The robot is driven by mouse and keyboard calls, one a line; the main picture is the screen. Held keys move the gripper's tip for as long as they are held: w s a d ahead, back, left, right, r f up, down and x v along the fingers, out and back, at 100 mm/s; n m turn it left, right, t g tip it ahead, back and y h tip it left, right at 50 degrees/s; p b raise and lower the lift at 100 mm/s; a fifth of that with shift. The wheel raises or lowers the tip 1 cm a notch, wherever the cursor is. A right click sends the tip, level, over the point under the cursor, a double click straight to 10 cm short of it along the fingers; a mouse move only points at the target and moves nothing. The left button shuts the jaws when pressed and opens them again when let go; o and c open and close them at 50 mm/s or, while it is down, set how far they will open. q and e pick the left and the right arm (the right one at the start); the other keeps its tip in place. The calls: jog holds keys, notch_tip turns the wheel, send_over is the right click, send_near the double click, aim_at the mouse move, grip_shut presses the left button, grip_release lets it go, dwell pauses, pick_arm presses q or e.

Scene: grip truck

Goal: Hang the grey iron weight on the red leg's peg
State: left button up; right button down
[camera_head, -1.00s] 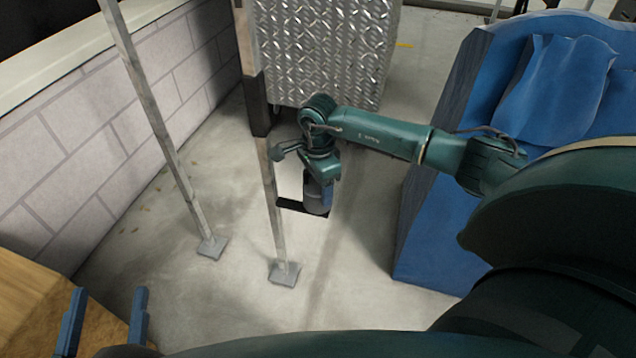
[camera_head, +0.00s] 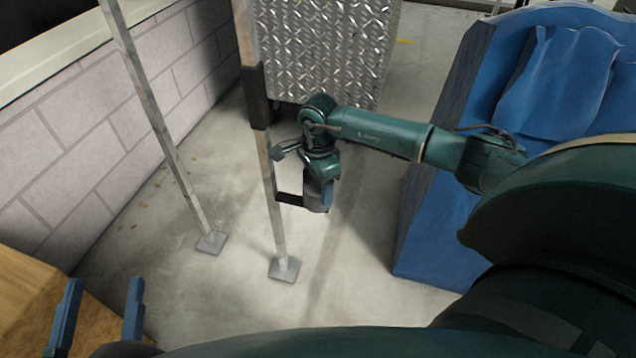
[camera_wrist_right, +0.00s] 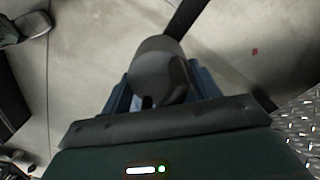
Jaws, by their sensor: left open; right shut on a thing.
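My right gripper (camera_head: 321,192) is shut on the grey iron weight (camera_head: 313,199), holding it above the floor, right of the nearer stand leg (camera_head: 273,205). In the right wrist view the weight (camera_wrist_right: 155,65) is a rounded dark grey form between the blue fingers. A short black bar (camera_head: 288,199) lies between the leg and the weight in the picture; I cannot tell whether it is the peg or whether the weight touches it. No leg looks clearly red. My left gripper (camera_head: 100,310) is open and empty at the lower left.
A second metal leg (camera_head: 165,140) stands to the left on a flat foot (camera_head: 211,243). A block wall (camera_head: 90,145) runs along the left. A diamond-plate metal box (camera_head: 330,50) is behind. A blue covered object (camera_head: 440,190) stands right. The floor between is clear.

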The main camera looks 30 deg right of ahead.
pick_arm(q)
jog(key=shift+f, duration=0.4)
pick_arm(e)
jog(key=shift+w+f, duration=0.1)
jog(key=shift+w, duration=0.05)
jog(key=c, duration=0.6)
grip_release()
jog(key=o, duration=0.3)
jog(key=shift+f, duration=0.1)
jog(key=shift+s+f, duration=0.2)
jog(key=shift+s, duration=0.05)
notch_tip(320, 180, up, 5)
jog(key=shift+w+r+p, duration=0.1)
jog(key=shift+p, duration=0.7)
notch_tip(320, 180, up, 8)
jog(key=shift+f+p, duration=0.2)
jog(key=shift+p, duration=0.95)
pick_arm(q)
jog(key=shift+s+a+r+m+y, duration=0.15)
jog(key=shift+a+r+m+y, duration=0.1)
jog(key=shift+a+m+y, duration=0.25)
pick_arm(e)
jog(key=shift+r, duration=0.4)
pick_arm(q)
jog(key=shift+d, duration=0.25)
pick_arm(e)
jog(key=shift+d, duration=0.15)
